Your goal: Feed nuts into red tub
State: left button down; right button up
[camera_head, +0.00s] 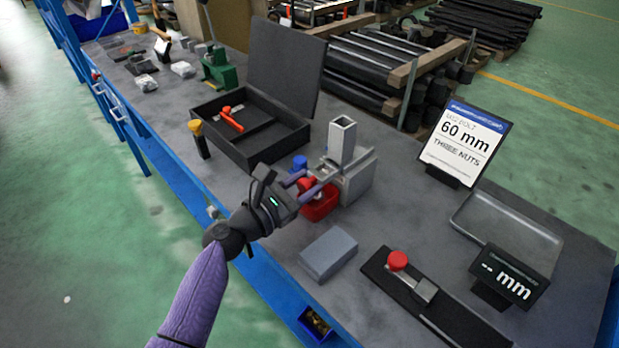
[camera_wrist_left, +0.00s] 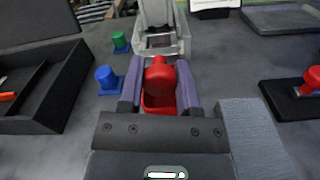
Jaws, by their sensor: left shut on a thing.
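A grey metal feeder (camera_head: 357,178) with an upright square chute stands on the bench; it also shows in the wrist view (camera_wrist_left: 158,42). The red tub (camera_head: 320,207) sits at its front, partly hidden by my gripper, and shows between my fingers in the wrist view (camera_wrist_left: 158,106). My left gripper (camera_head: 308,186) is shut on a red knob (camera_wrist_left: 160,75) at the feeder's front, above the tub. I cannot see any nuts in the tub. My right gripper is not in view.
A sign (camera_head: 464,142) reads "60 mm" and "THREE NUTS". Near it are a metal tray (camera_head: 505,232), a "mm" display (camera_head: 510,280) and a red-knobbed gauge (camera_head: 425,291). A grey block (camera_head: 328,253), blue knob (camera_wrist_left: 107,77) and open black case (camera_head: 262,150) are nearby.

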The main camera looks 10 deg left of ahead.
pick_arm(q)
jog(key=shift+c, duration=1.5)
grip_release()
jog(key=shift+s, duration=0.1)
jog(key=v, duration=1)
jog(key=shift+p, duration=0.35)
